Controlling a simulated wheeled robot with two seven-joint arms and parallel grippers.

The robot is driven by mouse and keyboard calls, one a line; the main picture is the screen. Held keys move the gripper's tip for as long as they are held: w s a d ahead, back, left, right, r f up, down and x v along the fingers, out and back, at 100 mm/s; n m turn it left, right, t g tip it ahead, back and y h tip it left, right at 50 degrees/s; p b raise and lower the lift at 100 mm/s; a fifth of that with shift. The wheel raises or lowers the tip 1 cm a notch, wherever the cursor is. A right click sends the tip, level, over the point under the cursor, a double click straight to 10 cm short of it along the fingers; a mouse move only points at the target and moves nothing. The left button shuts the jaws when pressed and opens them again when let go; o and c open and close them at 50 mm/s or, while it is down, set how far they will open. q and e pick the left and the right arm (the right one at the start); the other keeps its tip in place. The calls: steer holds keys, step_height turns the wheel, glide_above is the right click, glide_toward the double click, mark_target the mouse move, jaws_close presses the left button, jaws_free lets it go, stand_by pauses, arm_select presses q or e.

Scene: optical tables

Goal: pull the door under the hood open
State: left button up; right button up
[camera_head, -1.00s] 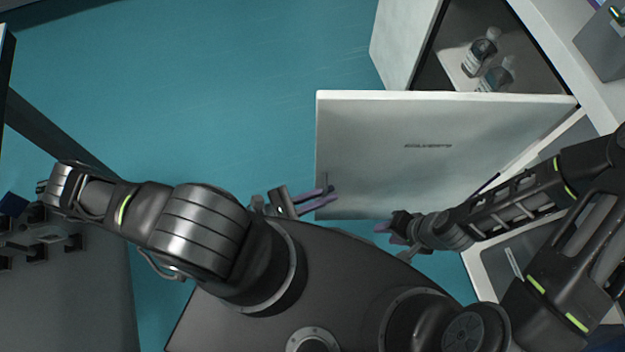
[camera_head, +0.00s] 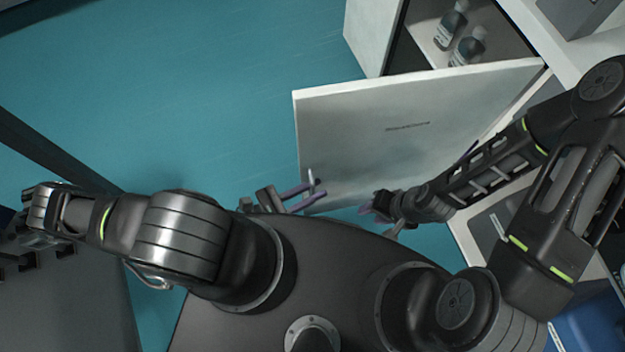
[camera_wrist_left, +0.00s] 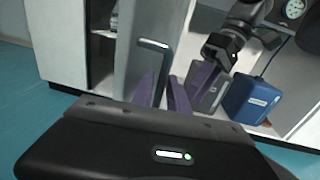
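The white door (camera_head: 400,125) stands wide open, swung out from the cabinet (camera_head: 375,35). Its small metal handle (camera_head: 313,181) is near the free edge, and it shows larger in the left wrist view (camera_wrist_left: 153,44). My left gripper (camera_head: 302,196) is beside the handle end of the door; its two purple fingers are apart with nothing visible between them. In the left wrist view the fingers (camera_wrist_left: 163,95) lie below the handle, and I cannot tell whether they touch the door. My right gripper (camera_head: 382,216) is near the door's lower edge, fingers apart and empty.
Bottles (camera_head: 451,25) stand inside the open cabinet. A blue box (camera_wrist_left: 251,100) sits in a lower compartment to the right. A dark table (camera_head: 65,290) is at the left. The teal floor (camera_head: 190,90) beyond the door is clear.

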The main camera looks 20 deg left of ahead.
arm_select(q)
steer(key=v, duration=0.7)
steer(key=shift+s+a, duration=0.25)
steer(key=shift+s, duration=0.05)
stand_by(0.4)
